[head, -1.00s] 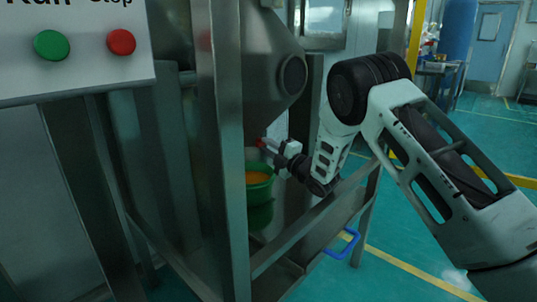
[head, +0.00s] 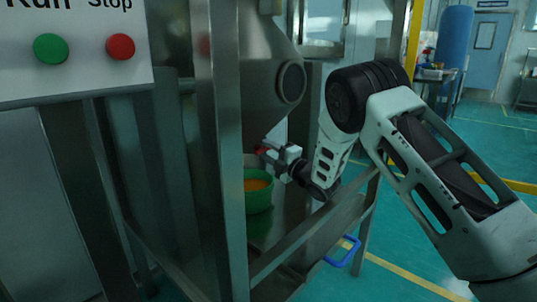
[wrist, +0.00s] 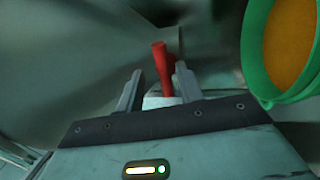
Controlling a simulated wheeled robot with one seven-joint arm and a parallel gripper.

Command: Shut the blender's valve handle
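The red valve handle (wrist: 162,68) stands upright in the wrist view, slightly tilted, between and beyond the two fingers of my gripper (wrist: 158,88). The fingers are apart, with a gap on each side of the handle, so my gripper is open. In the head view my gripper (head: 277,159) reaches in under the blender's steel hopper (head: 262,60), and the red handle (head: 262,149) shows at its tip. Whether a finger touches the handle I cannot tell. The valve body is mostly hidden.
A green bucket with orange contents (head: 258,203) stands under the hopper, close to my gripper; it is at the right in the wrist view (wrist: 256,62). Steel frame posts (head: 228,200) and a lower rail (head: 305,238) surround it. A control panel (head: 75,75) is at upper left.

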